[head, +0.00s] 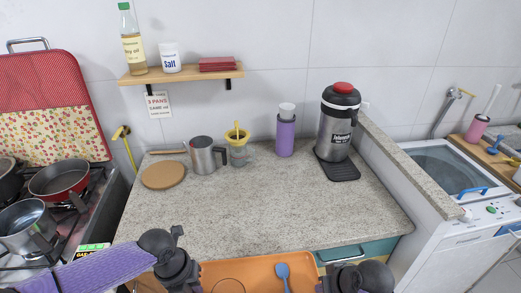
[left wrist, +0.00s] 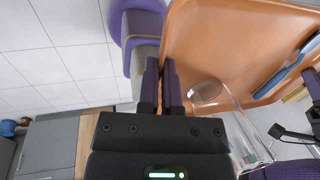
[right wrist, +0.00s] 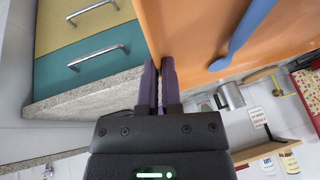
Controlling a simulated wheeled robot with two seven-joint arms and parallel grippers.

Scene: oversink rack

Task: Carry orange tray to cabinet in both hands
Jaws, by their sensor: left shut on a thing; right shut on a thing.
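The orange tray (head: 248,270) is at the bottom of the head view, in front of the counter and cut off by the frame. A blue spoon (head: 283,275) and a clear glass (left wrist: 207,92) are on it. My left gripper (left wrist: 160,88) is shut on one tray edge, as the left wrist view shows. My right gripper (right wrist: 158,85) is shut on the opposite edge in the right wrist view. In the head view the fingertips are hidden. A grey cabinet (left wrist: 55,140) shows at the lower left of the left wrist view; I cannot tell whether it is the task's cabinet.
The speckled counter (head: 270,215) holds a black dispenser (head: 337,125), a purple bottle (head: 285,137), a metal mug (head: 203,156) and a round board (head: 163,175). Its front half is clear. A stove with pans (head: 60,180) is left, a washing machine (head: 470,200) right. Teal drawers (head: 375,248) face the tray.

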